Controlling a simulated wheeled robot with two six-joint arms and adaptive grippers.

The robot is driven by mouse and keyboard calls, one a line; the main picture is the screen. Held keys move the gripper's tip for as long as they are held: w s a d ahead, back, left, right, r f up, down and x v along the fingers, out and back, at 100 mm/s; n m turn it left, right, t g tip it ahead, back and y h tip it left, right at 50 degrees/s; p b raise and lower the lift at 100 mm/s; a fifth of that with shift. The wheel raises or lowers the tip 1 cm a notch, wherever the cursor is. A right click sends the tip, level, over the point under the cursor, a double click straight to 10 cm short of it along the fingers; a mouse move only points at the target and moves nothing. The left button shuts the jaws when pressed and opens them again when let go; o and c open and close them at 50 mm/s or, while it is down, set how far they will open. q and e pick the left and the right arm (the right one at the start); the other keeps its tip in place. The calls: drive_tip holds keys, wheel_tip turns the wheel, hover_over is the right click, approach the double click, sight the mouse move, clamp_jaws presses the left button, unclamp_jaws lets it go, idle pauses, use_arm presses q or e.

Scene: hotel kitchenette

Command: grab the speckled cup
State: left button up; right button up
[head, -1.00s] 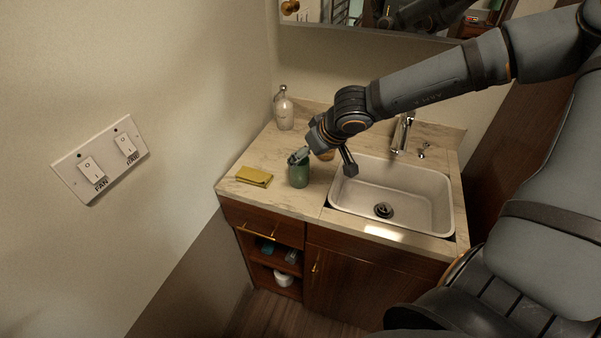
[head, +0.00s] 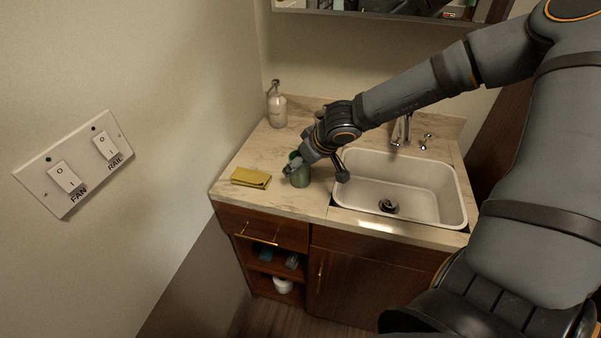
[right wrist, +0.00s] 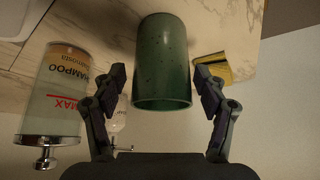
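The speckled cup (head: 301,179) is green with dark specks and stands upright on the marble counter, left of the sink. My right gripper (head: 317,169) is at it, with part of the gripper covering the cup's upper part in the head view. In the right wrist view the cup (right wrist: 162,65) appears upside down between the two spread fingers of the right gripper (right wrist: 160,84). A gap shows on each side, so the fingers are open and apart from the cup. My left gripper is in neither view.
A pump bottle (head: 277,107) stands at the back left. A clear shampoo container (right wrist: 55,90) is close beside the gripper in the wrist view. The sink (head: 400,190) and faucet (head: 402,129) are to the right.

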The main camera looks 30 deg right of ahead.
drive_tip(key=shift+c, duration=1.2)
drive_tip(key=shift+w+a+f, duration=0.1)
drive_tip(key=shift+w+a, duration=0.05)
drive_tip(key=shift+w, duration=0.05)
drive_tip(key=c, duration=0.8)
